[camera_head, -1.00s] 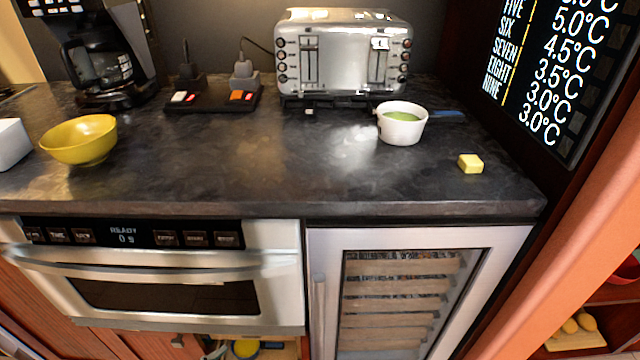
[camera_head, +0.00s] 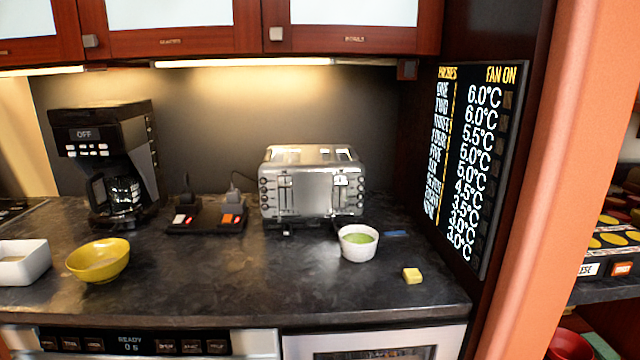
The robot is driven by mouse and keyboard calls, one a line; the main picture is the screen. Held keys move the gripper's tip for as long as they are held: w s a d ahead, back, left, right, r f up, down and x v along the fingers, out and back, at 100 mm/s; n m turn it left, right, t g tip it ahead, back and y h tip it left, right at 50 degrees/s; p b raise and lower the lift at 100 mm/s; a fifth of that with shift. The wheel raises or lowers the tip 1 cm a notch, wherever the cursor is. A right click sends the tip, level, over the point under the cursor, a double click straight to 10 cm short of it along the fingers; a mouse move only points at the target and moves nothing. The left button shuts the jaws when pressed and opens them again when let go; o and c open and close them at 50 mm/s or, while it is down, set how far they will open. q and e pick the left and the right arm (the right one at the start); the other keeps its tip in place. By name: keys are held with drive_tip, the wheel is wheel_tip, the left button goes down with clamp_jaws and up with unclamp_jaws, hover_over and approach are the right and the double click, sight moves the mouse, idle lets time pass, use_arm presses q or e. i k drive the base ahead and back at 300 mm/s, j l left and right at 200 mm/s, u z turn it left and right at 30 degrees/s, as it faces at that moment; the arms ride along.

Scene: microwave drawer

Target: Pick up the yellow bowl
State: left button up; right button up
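The yellow bowl (camera_head: 98,261) sits upright on the dark countertop at the left. It looks empty. It stands just right of a white square dish (camera_head: 22,264), with little room between them. Neither of my grippers shows in the head view.
The dark countertop (camera_head: 210,285) is clear right of the bowl. Behind are a black coffee maker (camera_head: 108,165), a power strip with plugs (camera_head: 208,217) and a silver toaster (camera_head: 312,184). A white cup (camera_head: 357,246) and yellow block (camera_head: 412,275) stand right. Cabinets (camera_head: 180,28) hang above.

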sight(101, 261)
drive_tip(key=k+j+u, duration=0.15)
drive_tip(key=j+u, duration=0.2)
drive_tip(key=k+j+u, duration=0.1)
drive_tip(key=j+u, duration=0.65)
drive_tip(key=i+j, duration=0.15)
drive_tip(key=j, duration=0.2)
